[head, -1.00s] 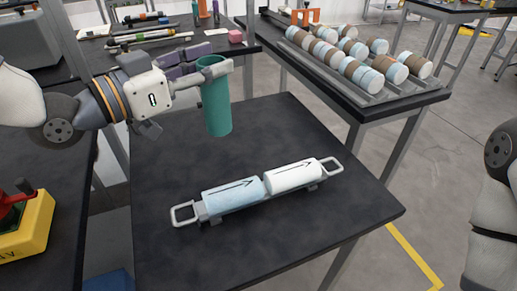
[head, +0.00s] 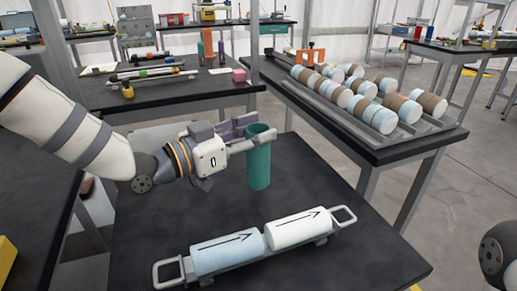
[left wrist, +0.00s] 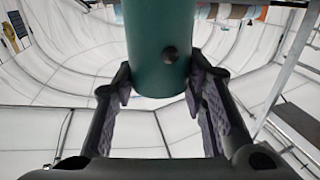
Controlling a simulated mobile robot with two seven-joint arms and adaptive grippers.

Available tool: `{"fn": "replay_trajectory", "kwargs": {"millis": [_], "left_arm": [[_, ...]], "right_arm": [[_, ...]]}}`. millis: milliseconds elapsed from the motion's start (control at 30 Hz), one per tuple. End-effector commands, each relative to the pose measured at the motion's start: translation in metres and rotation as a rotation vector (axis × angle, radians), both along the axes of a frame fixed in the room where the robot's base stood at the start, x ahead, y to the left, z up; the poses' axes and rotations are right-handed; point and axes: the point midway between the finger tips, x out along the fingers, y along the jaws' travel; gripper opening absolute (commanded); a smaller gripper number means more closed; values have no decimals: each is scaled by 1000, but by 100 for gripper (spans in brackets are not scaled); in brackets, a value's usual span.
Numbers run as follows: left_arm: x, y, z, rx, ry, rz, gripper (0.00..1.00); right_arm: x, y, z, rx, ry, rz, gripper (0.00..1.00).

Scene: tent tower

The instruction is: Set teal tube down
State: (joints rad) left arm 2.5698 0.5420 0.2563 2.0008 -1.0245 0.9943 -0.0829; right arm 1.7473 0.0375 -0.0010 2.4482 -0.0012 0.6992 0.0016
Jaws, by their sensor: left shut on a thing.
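The teal tube (head: 259,165) stands upright in my left gripper (head: 250,140), over the back part of the black table (head: 345,190). The gripper's fingers are shut on the tube near its top. I cannot tell if the tube's lower end touches the table. In the left wrist view the tube (left wrist: 160,45) is between the two dark finger pads (left wrist: 158,85), and a small dark hole shows in its side. My right gripper is not in view.
A grey holder (head: 343,216) with a pale blue and a white cylinder lies in front of the tube. A rack (head: 420,128) of striped cylinders stands on the table at the back right. Tools lie on the back left table (head: 205,90). The black tabletop right of the tube is clear.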

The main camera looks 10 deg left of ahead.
Motion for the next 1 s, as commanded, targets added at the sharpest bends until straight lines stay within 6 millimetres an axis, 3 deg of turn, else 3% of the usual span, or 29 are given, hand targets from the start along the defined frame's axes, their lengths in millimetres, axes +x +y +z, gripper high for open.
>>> {"fn": "replay_trajectory", "kwargs": {"millis": [233, 600, 633, 700, 1000], "left_arm": [[7, -4, -40, 0, 3, 0, 0], [7, -4, -42, 0, -4, 0, 0], [7, -4, -42, 0, -4, 0, 41], [7, -4, -42, 0, -4, 0, 57], [6, -4, -40, 0, -4, 0, 59]], "right_arm": [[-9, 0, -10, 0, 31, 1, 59], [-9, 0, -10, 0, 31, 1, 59], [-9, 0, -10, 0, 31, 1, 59], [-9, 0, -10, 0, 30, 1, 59], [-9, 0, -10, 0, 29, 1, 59]]}}
